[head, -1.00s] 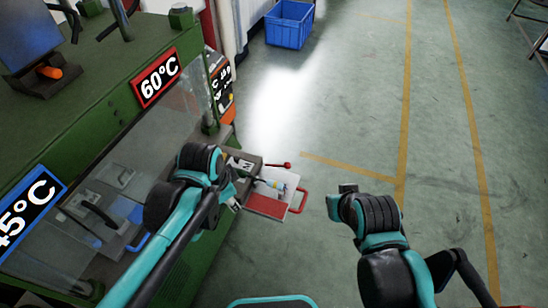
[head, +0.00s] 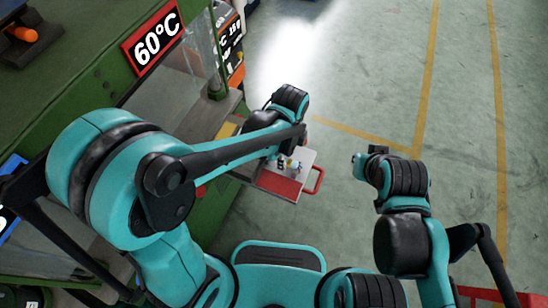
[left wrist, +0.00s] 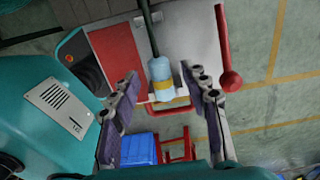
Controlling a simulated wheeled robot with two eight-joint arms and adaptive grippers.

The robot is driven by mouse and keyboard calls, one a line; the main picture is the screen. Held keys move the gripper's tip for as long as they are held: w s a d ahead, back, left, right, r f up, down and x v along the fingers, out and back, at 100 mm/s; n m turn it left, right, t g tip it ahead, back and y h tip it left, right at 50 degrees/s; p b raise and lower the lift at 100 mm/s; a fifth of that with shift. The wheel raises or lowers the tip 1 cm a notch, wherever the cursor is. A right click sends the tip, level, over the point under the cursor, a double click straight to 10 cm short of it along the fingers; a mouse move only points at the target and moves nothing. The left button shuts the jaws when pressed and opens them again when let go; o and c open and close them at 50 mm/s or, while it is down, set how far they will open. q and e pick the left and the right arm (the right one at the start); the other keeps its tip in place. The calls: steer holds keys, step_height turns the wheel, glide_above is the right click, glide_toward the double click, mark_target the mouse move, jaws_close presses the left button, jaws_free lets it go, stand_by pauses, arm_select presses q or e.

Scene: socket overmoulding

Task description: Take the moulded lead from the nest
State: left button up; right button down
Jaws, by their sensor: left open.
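The moulded lead (left wrist: 161,75) shows in the left wrist view as a pale blue body with a yellow band and a dark cable running up from it. It lies at the grey nest plate (left wrist: 190,35), beside a red panel (left wrist: 112,50). My left gripper (left wrist: 160,84) is open, with one finger on each side of the pale blue body. Contact cannot be told. In the head view the lead is small and partly hidden by my left arm. My right gripper (head: 374,152) is over the floor to the right; its jaw opening is unclear.
The red-handled tray (head: 275,183) juts from the green machine (head: 80,70). A blue crate (left wrist: 138,150) is on the floor. Open floor (head: 370,80) lies right of the machine.

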arm_select(q)
steer(key=shift+f, duration=0.95)
steer(key=shift+r, duration=0.1)
jaws_close()
